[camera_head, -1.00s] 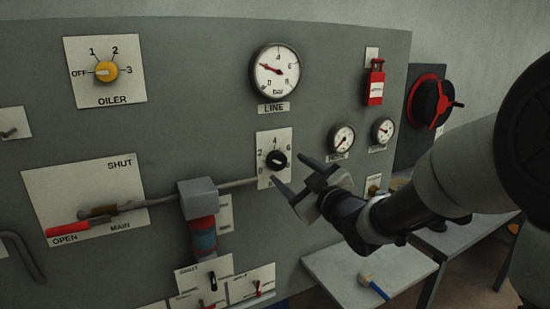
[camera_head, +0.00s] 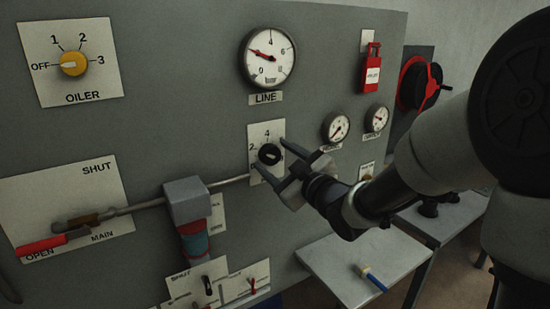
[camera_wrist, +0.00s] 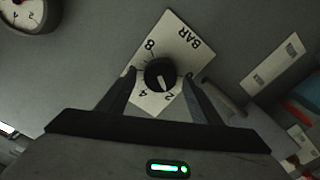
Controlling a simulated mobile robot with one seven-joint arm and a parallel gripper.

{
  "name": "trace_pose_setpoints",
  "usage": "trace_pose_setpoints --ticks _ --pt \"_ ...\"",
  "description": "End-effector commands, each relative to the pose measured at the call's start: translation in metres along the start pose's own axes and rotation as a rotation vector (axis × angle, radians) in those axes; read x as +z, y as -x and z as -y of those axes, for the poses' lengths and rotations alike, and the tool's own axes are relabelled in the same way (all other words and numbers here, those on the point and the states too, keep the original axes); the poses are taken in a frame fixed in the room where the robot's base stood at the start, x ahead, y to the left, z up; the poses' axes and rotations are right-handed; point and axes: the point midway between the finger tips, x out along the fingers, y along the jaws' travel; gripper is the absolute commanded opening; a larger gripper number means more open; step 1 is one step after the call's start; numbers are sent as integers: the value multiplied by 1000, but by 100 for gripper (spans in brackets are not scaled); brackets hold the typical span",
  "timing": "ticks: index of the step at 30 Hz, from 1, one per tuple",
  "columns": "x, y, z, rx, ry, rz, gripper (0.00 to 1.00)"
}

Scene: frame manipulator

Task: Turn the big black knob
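The black knob (camera_head: 269,154) sits on a white plate (camera_head: 257,132) with numbers on the grey panel, below the LINE gauge. In the wrist view the knob (camera_wrist: 160,74) lies between and slightly beyond the fingertips, and its white pointer line points toward the 2 side. My gripper (camera_head: 268,153) is open, with one finger on either side of the knob. In the wrist view my gripper (camera_wrist: 160,74) shows a gap between each fingertip and the knob. Whether the fingertips touch the plate I cannot tell.
The LINE gauge (camera_head: 269,57) is above the knob, and two small gauges (camera_head: 337,127) are to the right. A grey block with a pipe (camera_head: 187,199) is at lower left. A yellow OILER knob (camera_head: 74,62) is at upper left. A table (camera_head: 335,275) stands below right.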

Motion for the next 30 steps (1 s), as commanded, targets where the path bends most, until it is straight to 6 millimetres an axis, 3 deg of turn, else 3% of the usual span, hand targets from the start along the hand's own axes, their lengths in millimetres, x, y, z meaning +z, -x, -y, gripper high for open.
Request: trace_pose_setpoints --ticks 1,8,20,30 --pt "0 0 0 0 0 0 57" --pt "0 0 0 0 0 0 19" --pt "-1 0 -1 0 -73 0 18" --pt "-2 0 -2 -1 -337 0 18"
